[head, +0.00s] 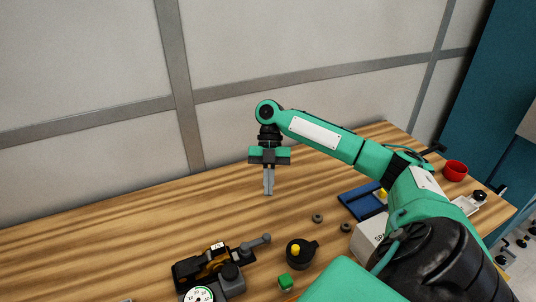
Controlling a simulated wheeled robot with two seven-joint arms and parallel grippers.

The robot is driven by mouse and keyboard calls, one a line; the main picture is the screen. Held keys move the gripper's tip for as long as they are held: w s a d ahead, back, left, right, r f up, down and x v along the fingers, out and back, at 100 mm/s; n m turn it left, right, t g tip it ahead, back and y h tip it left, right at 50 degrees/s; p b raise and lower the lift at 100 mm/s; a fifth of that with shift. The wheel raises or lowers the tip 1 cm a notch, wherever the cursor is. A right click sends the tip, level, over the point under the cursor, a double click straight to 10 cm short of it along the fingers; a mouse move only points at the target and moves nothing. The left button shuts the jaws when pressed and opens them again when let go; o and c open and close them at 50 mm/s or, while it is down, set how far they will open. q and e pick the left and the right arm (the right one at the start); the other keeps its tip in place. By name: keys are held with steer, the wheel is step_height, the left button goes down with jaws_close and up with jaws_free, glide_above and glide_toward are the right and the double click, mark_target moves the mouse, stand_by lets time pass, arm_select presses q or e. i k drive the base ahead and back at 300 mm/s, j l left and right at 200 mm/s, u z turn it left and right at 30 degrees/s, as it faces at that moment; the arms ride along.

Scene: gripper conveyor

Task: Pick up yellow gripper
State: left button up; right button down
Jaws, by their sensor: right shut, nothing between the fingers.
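My right gripper (268,190) hangs above the back middle of the wooden table, fingers pointing down, shut and empty. A black device with an orange-yellow body (213,264) lies at the front of the table, below and left of my gripper and well apart from it. It may be the yellow gripper, but I cannot tell for sure. Other yellow parts are a small knob (296,249) on a round black piece and a yellow piece by the blue tray (356,202), partly hidden by my arm. My left gripper is not in view.
A red cup (455,170) stands at the right. A panelled wall stands behind; the table's left is mostly clear.

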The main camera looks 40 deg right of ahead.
mark_target(219, 250)
steer(key=k, duration=2)
